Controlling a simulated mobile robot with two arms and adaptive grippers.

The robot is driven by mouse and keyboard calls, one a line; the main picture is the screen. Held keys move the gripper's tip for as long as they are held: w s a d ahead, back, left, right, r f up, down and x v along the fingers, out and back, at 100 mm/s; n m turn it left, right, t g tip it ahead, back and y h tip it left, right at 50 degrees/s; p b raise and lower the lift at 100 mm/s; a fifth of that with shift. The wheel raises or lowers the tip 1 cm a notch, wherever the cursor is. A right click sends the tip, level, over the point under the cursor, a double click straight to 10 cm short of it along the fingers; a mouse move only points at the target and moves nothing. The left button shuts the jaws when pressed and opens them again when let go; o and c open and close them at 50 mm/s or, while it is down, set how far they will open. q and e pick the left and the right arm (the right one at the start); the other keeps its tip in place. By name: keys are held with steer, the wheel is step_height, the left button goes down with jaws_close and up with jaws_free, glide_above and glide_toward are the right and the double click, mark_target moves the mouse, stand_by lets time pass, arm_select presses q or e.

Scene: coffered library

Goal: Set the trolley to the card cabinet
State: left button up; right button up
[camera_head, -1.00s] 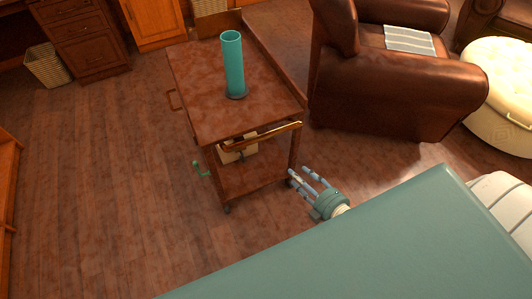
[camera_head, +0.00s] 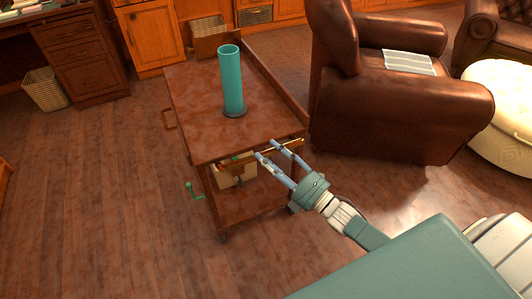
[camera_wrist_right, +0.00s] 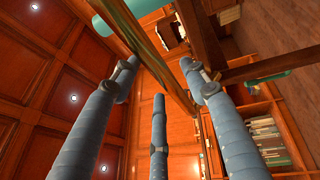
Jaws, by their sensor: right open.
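The trolley (camera_head: 196,122) is dark wood with a lower shelf, standing in the middle of the head view. A brass-coloured handle bar (camera_head: 293,146) runs along its near side. A tall teal cylinder (camera_head: 232,82) stands upright on top. My right gripper (camera_head: 266,150) is open, its fingers reaching up to the handle. In the right wrist view, the handle bar (camera_wrist_right: 158,55) passes between the spread fingers; contact is unclear. Orange-brown wooden cabinets (camera_head: 148,35) stand at the back; I cannot tell which is the card cabinet. My left gripper is out of view.
A brown leather armchair (camera_head: 400,110) stands close to the trolley's right, with a cream ottoman (camera_head: 505,110) beyond. A wicker basket (camera_head: 45,90) and desk (camera_head: 82,55) are at the back left. A green lever (camera_head: 193,191) sticks out low on the trolley. The left floor is clear.

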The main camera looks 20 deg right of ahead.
steer(key=shift+x, duration=0.85)
jaws_close()
